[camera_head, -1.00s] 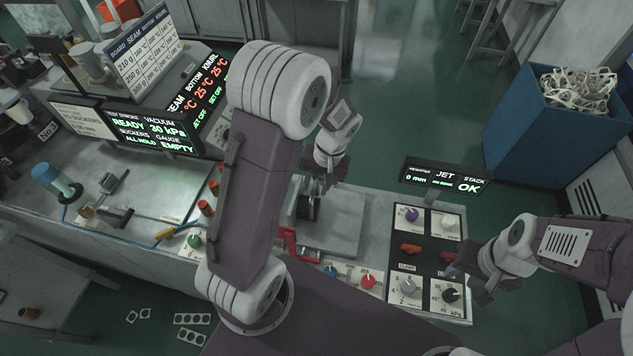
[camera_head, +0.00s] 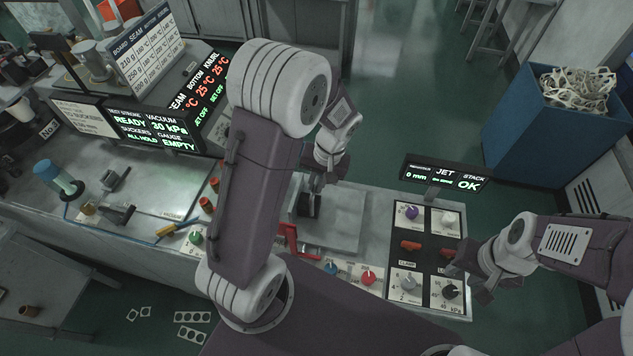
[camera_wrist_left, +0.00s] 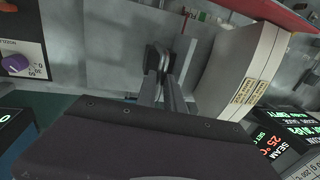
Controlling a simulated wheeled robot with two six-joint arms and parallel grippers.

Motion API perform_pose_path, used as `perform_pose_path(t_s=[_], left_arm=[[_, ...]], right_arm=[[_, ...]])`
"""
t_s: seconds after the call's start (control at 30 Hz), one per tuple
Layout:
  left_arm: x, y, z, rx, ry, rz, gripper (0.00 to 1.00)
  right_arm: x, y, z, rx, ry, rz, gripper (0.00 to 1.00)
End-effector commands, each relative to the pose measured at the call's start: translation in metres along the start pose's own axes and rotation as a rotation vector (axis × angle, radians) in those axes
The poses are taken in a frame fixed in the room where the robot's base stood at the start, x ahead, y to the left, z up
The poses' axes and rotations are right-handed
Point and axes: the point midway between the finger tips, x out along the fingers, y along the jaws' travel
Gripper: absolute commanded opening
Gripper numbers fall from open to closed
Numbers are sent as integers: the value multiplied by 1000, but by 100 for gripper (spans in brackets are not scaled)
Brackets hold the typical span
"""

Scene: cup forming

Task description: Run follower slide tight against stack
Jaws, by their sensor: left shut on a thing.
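My left gripper (camera_head: 316,184) is over the metal bed behind the control strip, partly hidden by my own arm. In the left wrist view its fingers (camera_wrist_left: 160,72) are shut on a dark upright part (camera_wrist_left: 153,55), probably the follower slide's grip. A pale, labelled curved block (camera_wrist_left: 245,72), perhaps the stack, stands right of the fingers there; a gap shows between it and the fingers. Whether the slide touches the stack is hidden. My right gripper (camera_head: 468,280) hangs empty beside the knob panel, its dark fingers apart.
A display (camera_head: 443,176) reads 0 mm, JET and STACK OK. A red handle (camera_head: 292,240) sits at the bed's front. A blue bin (camera_head: 550,135) of scrap stands at right. The bed's right half is clear.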

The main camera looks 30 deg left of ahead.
Motion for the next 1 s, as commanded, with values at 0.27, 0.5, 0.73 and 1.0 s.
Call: perform_pose_path(t_s=[0.27, 0.5, 0.73, 1.0], left_arm=[[-1, 1, -3, 0, 10, 3, 0], [-2, 1, -3, 0, 11, 3, 0], [-2, 1, -4, 0, 12, 4, 0], [3, -23, -4, -6, 11, 2, 0]], right_arm=[[0, 0, 0, 0, 0, 0, 36], [0, 0, 0, 0, 0, 0, 36], [0, 0, 0, 0, 0, 0, 36], [1, 0, 0, 0, 0, 0, 36]])
